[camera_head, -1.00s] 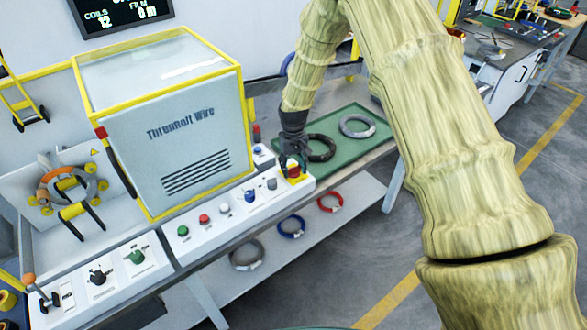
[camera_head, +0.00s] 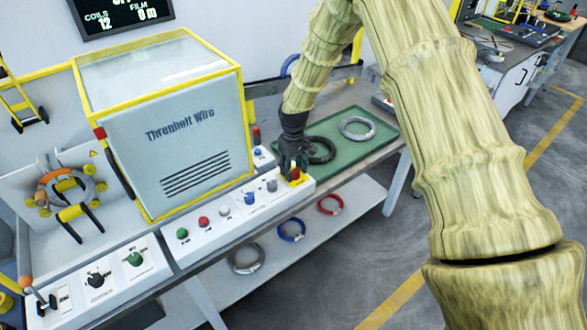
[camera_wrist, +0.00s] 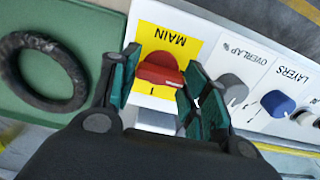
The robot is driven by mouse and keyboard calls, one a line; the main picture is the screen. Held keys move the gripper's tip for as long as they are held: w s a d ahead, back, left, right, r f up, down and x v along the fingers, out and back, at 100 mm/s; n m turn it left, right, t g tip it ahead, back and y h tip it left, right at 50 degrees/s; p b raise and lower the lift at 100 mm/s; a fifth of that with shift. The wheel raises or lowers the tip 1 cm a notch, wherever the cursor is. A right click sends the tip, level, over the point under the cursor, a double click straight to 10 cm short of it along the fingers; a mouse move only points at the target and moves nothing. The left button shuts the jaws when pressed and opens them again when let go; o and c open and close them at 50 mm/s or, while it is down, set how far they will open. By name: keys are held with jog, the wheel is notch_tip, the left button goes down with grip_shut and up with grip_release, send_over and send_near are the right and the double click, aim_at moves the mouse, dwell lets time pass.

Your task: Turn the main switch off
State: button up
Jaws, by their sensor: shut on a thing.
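The main switch is a red rotary knob (camera_wrist: 160,70) on a yellow plate marked MAIN (camera_wrist: 172,36) in the wrist view. In the head view the yellow plate (camera_head: 295,178) shows at the right end of the white control panel, with the knob mostly hidden by my gripper (camera_head: 292,168). In the wrist view my gripper (camera_wrist: 158,85) has one green-padded finger on each side of the red knob. It is shut on the knob. A mark "I" shows on the plate below the knob.
Beside the switch are a grey OVERLAP knob (camera_wrist: 232,86) and a blue LAYERS knob (camera_wrist: 277,103). A green tray (camera_head: 348,165) holds a dark coil (camera_head: 319,151) and a grey coil (camera_head: 357,128). The yellow-framed machine housing (camera_head: 185,130) stands left of my gripper.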

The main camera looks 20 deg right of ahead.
aim_at(295, 170)
jog(key=shift+d, duration=0.1)
jog(key=o, duration=1)
notch_tip(295, 170, up, 12)
jog(key=shift+r, duration=0.1)
jog(key=shift+d, duration=0.1)
